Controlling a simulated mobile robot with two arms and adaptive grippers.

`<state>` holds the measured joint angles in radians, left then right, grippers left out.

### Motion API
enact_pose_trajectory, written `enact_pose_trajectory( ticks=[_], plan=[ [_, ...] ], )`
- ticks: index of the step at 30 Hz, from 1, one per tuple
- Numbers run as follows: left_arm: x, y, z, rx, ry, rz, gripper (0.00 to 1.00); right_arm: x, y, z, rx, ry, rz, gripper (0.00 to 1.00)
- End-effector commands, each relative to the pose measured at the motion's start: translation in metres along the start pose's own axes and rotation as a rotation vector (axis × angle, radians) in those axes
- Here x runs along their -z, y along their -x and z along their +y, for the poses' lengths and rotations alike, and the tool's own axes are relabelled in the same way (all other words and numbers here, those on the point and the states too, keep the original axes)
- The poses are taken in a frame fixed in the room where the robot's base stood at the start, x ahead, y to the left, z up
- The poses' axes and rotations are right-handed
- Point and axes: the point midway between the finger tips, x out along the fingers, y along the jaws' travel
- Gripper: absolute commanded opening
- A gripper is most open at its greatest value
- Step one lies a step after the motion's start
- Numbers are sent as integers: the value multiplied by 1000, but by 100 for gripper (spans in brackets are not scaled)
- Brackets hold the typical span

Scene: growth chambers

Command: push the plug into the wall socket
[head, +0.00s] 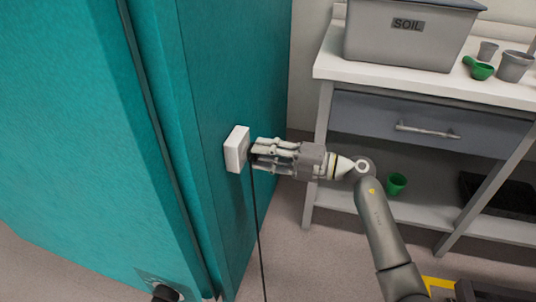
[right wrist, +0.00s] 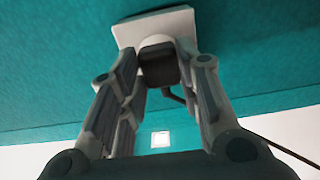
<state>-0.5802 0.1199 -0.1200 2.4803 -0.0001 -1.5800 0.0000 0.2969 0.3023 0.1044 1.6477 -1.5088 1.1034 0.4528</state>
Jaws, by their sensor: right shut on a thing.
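The wall socket (head: 237,149) is a white box on the teal side panel in the head view. In the right wrist view, the socket (right wrist: 126,31) shows as a white plate with a round white face. My right gripper (head: 257,155) is shut on the plug, right in front of the socket. The dark plug (right wrist: 159,66) sits between the fingers and overlaps the round face. I cannot tell how deep it is in. Its black cable (head: 258,225) hangs down in the head view. My left gripper is not in view.
The teal growth chamber (head: 80,130) fills the left. A shelf unit (head: 430,92) at the right bears a grey SOIL bin (head: 405,45), a green scoop (head: 479,68) and grey pots. A green cup (head: 396,184) stands on its lower shelf. Bare floor (head: 320,260) lies below my arm.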

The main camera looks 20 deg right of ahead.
Motion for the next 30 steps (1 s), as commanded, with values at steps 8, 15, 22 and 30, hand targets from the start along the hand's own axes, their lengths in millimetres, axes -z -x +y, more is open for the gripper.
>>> enact_pose_trajectory(
  ticks=[8, 15, 22, 30],
  plan=[
    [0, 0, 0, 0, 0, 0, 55, 0, 0, 0, -1, 0, 0, 8],
    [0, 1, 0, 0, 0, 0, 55, 0, 0, 1, -1, 0, 0, 8],
    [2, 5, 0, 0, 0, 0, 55, 0, 1, 2, -2, 0, 2, 8],
    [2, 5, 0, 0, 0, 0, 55, 0, 0, 1, -4, 1, 3, 8]
  ],
)
